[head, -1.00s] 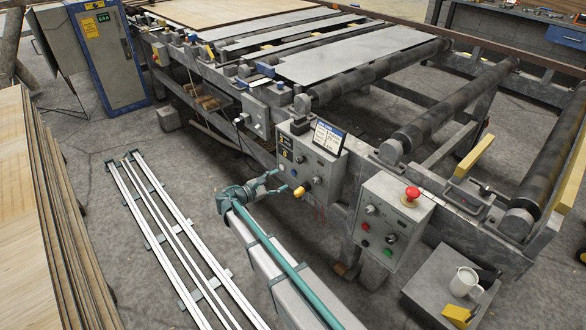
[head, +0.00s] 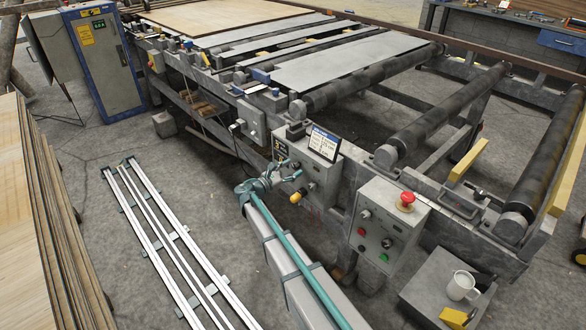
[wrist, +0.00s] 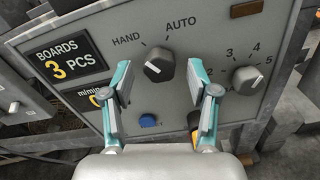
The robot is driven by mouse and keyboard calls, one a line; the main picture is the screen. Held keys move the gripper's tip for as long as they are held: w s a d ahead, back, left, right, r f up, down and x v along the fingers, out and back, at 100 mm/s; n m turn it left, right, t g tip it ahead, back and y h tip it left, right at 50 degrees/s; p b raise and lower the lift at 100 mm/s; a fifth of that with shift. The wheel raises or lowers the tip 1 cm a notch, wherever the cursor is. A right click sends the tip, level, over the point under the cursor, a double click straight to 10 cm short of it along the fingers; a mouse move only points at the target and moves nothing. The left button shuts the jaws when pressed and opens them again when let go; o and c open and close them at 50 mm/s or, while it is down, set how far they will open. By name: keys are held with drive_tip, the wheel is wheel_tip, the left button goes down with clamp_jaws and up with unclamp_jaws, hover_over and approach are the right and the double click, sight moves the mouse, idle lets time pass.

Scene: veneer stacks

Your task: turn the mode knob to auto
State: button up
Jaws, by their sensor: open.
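The mode knob (wrist: 158,65) is a dark round knob with a raised grip on a grey control panel (wrist: 215,45), below the printed words HAND and AUTO. Its exact pointing is hard to read. My gripper (wrist: 158,80) is open in the wrist view, with one teal finger on each side of and slightly below the knob; contact cannot be told. In the head view my gripper (head: 294,170) is at the front of the control box (head: 321,176), and the mode knob cannot be made out there.
A numbered knob (wrist: 249,79) is just right of my right finger, and a blue button (wrist: 148,121) is below the mode knob. A yellow-ended part (head: 297,196) sticks out under my gripper. A box with a red emergency button (head: 407,199) stands to the right.

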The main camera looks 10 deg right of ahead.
drive_tip(key=shift+w+d, duration=0.3)
drive_tip(key=shift+d, duration=0.15)
clamp_jaws()
